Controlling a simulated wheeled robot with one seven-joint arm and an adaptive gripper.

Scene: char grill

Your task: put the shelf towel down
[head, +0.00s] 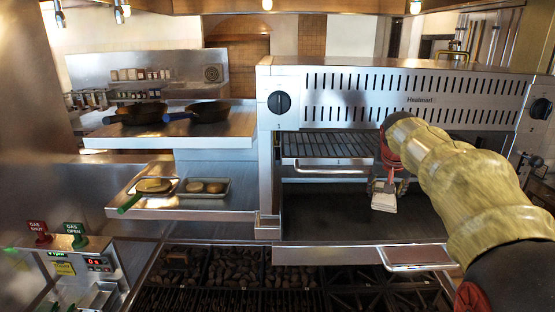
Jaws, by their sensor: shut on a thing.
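My gripper (383,187) is in front of the salamander grill's open bay, below the right end of its rack. It is shut on a small pale folded thing, which looks like the shelf towel (384,203). The towel hangs just under the fingers, over the dark floor of the bay. I cannot tell whether it touches that floor. My yellow-sleeved arm comes in from the right and hides the right part of the bay.
The grill (400,97) has a slatted rack (335,150). Left of it, an upper shelf (150,139) holds two dark pans (210,111); a lower shelf (190,217) holds two small trays (207,187) of food. A metal tray (418,256) sits at the front edge, above the charcoal grates (240,270).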

